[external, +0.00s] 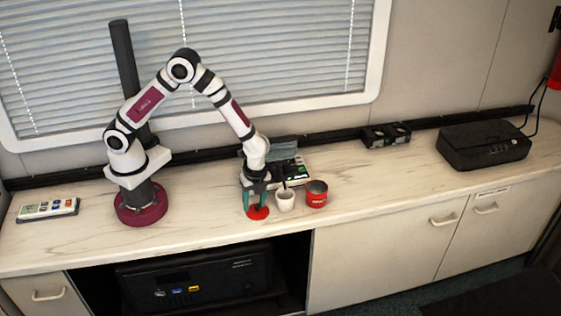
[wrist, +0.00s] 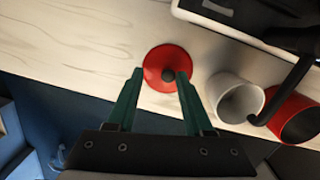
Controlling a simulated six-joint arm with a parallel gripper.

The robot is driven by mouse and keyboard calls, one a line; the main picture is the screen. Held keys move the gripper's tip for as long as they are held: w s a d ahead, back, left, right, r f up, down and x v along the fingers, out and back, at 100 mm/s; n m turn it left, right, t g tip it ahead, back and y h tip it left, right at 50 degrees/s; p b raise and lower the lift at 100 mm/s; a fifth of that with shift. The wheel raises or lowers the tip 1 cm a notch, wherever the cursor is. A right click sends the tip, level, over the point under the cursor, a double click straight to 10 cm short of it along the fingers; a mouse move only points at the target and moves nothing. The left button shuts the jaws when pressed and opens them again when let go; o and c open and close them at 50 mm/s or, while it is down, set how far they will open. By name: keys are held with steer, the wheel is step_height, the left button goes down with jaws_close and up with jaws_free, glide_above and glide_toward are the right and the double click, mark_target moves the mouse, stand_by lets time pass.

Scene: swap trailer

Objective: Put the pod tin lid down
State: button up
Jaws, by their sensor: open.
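The red pod tin lid (wrist: 155,70) lies flat on the counter near its front edge, with a dark knob (wrist: 168,75) on top. It also shows in the external view (external: 258,213). My gripper (wrist: 160,80) is open, with its green fingers on either side of the lid's near part and apart from the knob. In the external view my gripper (external: 256,198) is right above the lid. The red pod tin (external: 317,196) stands open to the right, and it shows in the wrist view (wrist: 291,116) at the right edge.
A white cup (external: 285,202) stands between the lid and the tin, close to my gripper. A device with a dark panel (external: 290,172) is behind.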

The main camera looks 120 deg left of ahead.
mark_target(257, 214)
step_height(257, 214, up, 11)
steer(key=w, duration=0.1)
steer(key=s+d+r, duration=0.9)
steer(key=s+d, duration=0.1)
steer(key=d, duration=0.1)
steer(key=s+d+n+t+y, duration=0.1)
steer(key=s+d, duration=0.2)
steer(key=s, duration=0.7)
steer(key=shift+s, duration=0.15)
